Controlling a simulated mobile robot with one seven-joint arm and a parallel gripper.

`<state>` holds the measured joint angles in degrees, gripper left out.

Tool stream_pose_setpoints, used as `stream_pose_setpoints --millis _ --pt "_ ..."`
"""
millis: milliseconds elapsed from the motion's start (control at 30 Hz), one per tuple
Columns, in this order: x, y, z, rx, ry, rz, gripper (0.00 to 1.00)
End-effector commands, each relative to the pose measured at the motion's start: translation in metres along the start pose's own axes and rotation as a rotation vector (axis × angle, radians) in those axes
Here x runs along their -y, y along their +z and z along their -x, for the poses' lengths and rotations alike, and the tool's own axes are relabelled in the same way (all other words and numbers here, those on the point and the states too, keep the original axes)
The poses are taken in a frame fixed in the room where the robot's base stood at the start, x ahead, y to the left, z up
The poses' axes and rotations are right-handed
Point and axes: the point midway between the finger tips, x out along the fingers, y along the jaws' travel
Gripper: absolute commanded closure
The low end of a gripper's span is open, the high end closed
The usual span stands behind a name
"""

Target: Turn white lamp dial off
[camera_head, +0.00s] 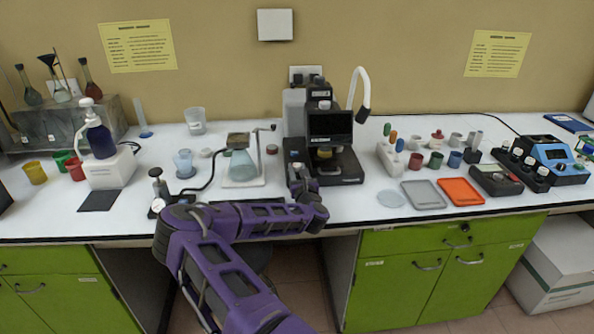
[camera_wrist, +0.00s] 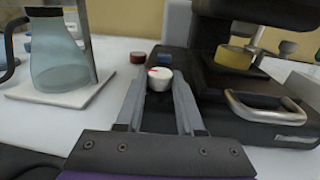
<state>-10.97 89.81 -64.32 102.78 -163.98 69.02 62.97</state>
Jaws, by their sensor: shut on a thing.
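The white lamp dial (camera_wrist: 160,80) is a small round knob with a red mark on its top. It sits at the left side of the dark machine, between my fingertips in the wrist view. My gripper (camera_wrist: 160,88) is shut on this dial, with one finger on each side. In the head view my gripper (camera_head: 297,172) is at the left front of the machine, and the dial is hidden there. The white gooseneck lamp (camera_head: 361,88) rises behind the machine at the right.
The dark machine (camera_head: 334,127) holds a yellow piece (camera_wrist: 235,57) and has a metal handle (camera_wrist: 265,112) close to my right finger. A flask (camera_wrist: 57,55) on a white stand is to the left. A red cap (camera_wrist: 137,57) and a blue piece (camera_wrist: 165,60) lie beyond the dial.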

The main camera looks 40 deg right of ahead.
Motion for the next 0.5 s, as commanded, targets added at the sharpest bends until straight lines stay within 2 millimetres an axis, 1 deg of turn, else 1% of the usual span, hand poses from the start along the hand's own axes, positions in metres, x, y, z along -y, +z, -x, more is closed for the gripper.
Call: stream_pose_setpoints --millis 200,500 --pt "0.0012 0.0011 -0.0004 0.002 0.078 0.003 1.00" --pt "0.0016 0.0020 -0.0009 0.005 0.147 0.000 1.00"
